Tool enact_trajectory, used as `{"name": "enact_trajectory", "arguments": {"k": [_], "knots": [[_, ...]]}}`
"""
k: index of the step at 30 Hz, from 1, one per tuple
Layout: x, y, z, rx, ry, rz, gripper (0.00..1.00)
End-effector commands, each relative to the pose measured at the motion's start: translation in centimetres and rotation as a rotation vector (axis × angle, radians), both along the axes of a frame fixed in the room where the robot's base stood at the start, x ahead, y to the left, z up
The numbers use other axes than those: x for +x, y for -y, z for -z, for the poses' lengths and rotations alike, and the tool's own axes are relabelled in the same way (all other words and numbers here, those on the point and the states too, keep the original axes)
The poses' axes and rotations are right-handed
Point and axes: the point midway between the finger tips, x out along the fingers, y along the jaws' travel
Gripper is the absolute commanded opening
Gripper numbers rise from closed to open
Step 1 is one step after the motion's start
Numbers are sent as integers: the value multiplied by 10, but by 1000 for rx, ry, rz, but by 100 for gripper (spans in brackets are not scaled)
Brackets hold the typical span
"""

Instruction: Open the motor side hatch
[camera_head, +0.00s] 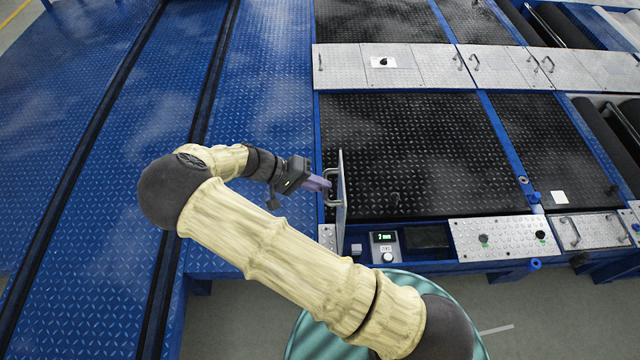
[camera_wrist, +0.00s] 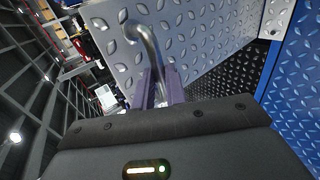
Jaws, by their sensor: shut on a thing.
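The motor side hatch (camera_head: 341,205) is a silver tread-plate panel. It stands steeply raised and shows nearly edge-on in the head view. Its plate fills the upper middle of the wrist view (camera_wrist: 205,45). A bent metal handle (camera_wrist: 147,42) is fixed to the plate, and it also shows in the head view (camera_head: 333,174). My gripper (camera_head: 322,184) is to the left of the hatch, with its purple fingers (camera_wrist: 160,88) shut on the handle. The fingers hide part of the handle.
A small control box with a green display and a knob (camera_head: 386,247) is right of the hatch foot. A silver plate with buttons (camera_head: 503,237) lies farther right. Black tread plates (camera_head: 420,140) lie behind. Blue tread decking (camera_head: 90,130) is clear at left.

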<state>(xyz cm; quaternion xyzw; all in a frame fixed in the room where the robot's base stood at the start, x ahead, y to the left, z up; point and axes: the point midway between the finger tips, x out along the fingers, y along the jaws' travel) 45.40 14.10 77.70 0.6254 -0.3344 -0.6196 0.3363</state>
Motion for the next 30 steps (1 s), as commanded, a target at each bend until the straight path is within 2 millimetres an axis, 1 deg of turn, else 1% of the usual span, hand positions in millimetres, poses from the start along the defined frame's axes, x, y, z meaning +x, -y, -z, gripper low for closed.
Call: {"name": "enact_trajectory", "arguments": {"k": [1,8,9,12,23,26,30], "knots": [[-2,-2,10,12,-5,0,0],[-3,-2,10,11,-5,0,0],[-3,-2,10,11,-5,0,17],[-3,-2,9,10,-6,0,35],[-2,-5,3,9,-3,-3,35],[-2,-12,-2,9,-2,-4,35],[-2,-30,-14,10,-2,-5,35]]}}
